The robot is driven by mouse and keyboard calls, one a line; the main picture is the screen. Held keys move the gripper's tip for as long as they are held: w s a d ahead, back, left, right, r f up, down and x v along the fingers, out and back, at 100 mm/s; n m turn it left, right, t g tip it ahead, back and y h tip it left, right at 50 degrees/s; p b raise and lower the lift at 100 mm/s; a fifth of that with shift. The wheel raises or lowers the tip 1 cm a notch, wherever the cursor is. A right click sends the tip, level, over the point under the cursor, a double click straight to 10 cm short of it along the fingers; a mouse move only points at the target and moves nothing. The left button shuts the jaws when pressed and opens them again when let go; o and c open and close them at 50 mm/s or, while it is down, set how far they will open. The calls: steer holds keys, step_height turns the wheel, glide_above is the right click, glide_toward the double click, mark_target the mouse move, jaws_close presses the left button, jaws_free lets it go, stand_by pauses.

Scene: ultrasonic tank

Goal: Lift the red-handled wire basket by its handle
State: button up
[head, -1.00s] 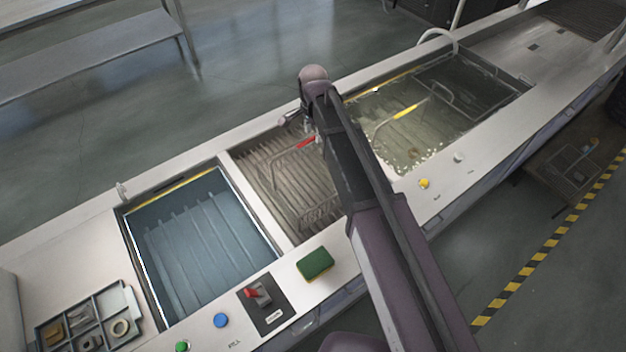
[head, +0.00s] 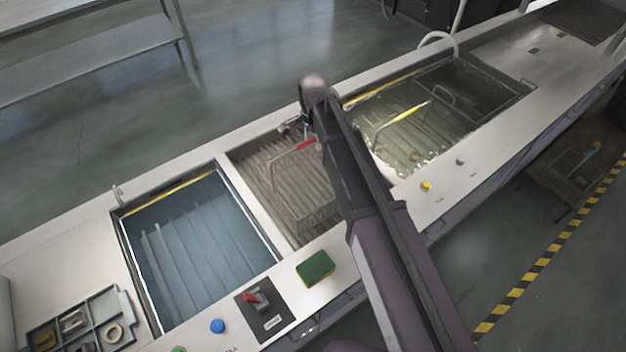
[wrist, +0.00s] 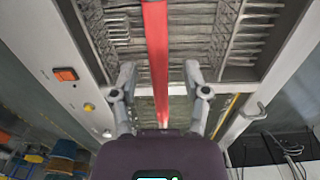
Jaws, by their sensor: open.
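The red-handled wire basket (head: 300,203) stands in the middle tank, partly hidden behind my arm. Its red handle grip (head: 306,145) shows just left of my arm. In the wrist view the red handle (wrist: 155,35) runs down the picture as a straight bar. My gripper (wrist: 159,70) is open, one finger on each side of the bar, with a visible gap to both. How deep the bar sits between the fingers is hard to tell. In the head view the fingers are mostly hidden by my arm.
A yellow-handled basket (head: 402,116) sits in the right, water-filled tank. The left tank (head: 200,250) holds bluish liquid and no basket. A green sponge (head: 315,267), a red switch (head: 256,298) and buttons lie along the front rim. A parts tray (head: 85,322) is at lower left.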

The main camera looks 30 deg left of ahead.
jaws_close()
steer(key=shift+r, duration=0.15)
step_height(320, 180, up, 10)
steer(key=p, duration=1)
steer(key=shift+f, duration=0.2)
steer(key=shift+r, duration=0.15)
stand_by(0.6)
step_height(320, 180, up, 8)
steer(key=p, duration=0.8)
steer(key=shift+f, duration=0.2)
